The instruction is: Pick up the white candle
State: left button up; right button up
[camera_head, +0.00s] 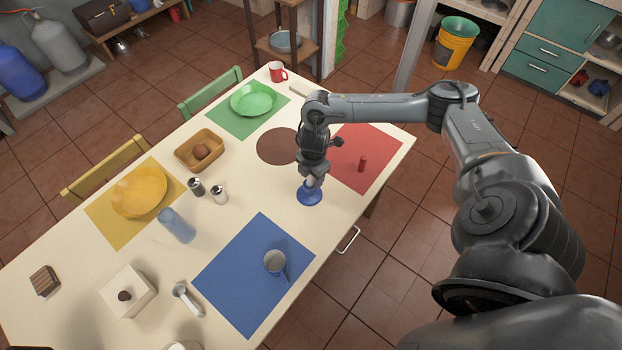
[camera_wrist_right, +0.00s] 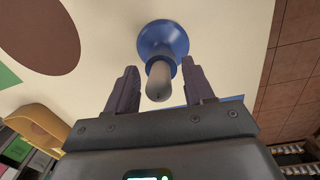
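The white candle stands in a blue holder (camera_head: 309,196) on the table, near its right edge. In the right wrist view, the pale candle (camera_wrist_right: 158,82) points toward the camera from the round blue holder (camera_wrist_right: 163,38). My right gripper (camera_head: 311,180) is directly above the holder and hides much of the candle in the head view. In the right wrist view, the right gripper (camera_wrist_right: 160,75) is open, with one finger on each side of the candle and visible gaps to both. My left gripper is not in view.
A red candle (camera_head: 363,164) stands on the red mat (camera_head: 376,143) to the right. A blue mat (camera_head: 235,290) with a grey mug (camera_head: 274,262) lies nearer. A brown round mat (camera_head: 277,147) lies behind. The table around the holder is clear.

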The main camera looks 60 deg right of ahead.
grip_shut()
jog(key=shift+r, duration=0.1)
